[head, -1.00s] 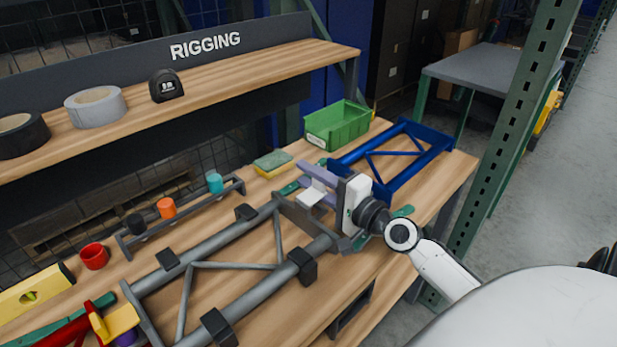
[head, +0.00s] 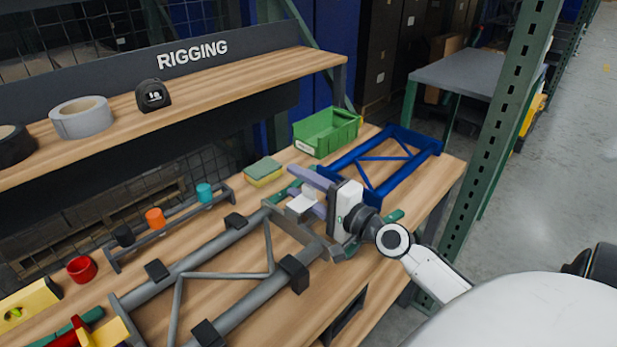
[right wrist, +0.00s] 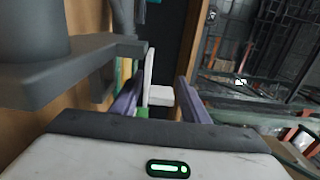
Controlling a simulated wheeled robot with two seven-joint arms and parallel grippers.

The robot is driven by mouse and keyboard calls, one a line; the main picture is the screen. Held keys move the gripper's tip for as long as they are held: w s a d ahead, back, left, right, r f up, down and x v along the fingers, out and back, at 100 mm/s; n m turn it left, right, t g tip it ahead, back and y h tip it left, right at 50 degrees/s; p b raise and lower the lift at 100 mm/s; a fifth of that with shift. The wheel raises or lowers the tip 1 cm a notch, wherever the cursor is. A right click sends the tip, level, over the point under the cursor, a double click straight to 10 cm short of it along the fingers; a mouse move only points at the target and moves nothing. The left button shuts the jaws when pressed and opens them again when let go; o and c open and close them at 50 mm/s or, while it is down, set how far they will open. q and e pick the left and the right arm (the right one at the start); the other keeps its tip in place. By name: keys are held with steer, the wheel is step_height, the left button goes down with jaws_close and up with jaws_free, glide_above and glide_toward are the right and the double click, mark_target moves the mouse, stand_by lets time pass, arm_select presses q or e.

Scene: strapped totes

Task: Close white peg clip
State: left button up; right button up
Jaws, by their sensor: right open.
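The white clip (head: 300,205) sits at the right end of the grey tubular frame (head: 275,235). My right gripper (head: 308,188) is open there, its purple fingers reaching left around the clip. In the right wrist view the white clip (right wrist: 159,95) shows as an upright plate with a block jutting right, between the fingertips of my right gripper (right wrist: 157,88). I cannot tell whether a finger touches it. The clip's lower part is hidden behind the gripper. My left gripper is not in view.
Dark clamps (head: 294,272) sit along the frame's tubes. A blue frame (head: 385,160) and a green bin (head: 327,132) stand behind the gripper. A rail with coloured pegs (head: 155,219) lies to the left.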

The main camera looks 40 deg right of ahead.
steer(key=s+b, duration=0.1)
steer(key=s, duration=0.2)
steer(key=s+b, duration=0.1)
steer(key=s, duration=0.2)
steer(key=s+b, duration=0.2)
steer(key=s, duration=0.1)
steer(key=shift+d+f, duration=0.2)
steer(key=shift+d, duration=0.15)
steer(key=shift+s, duration=0.25)
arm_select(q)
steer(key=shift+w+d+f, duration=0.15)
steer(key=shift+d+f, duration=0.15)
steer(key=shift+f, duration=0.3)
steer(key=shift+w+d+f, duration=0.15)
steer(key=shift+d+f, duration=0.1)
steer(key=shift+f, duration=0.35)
arm_select(e)
steer(key=shift+s+r, duration=0.25)
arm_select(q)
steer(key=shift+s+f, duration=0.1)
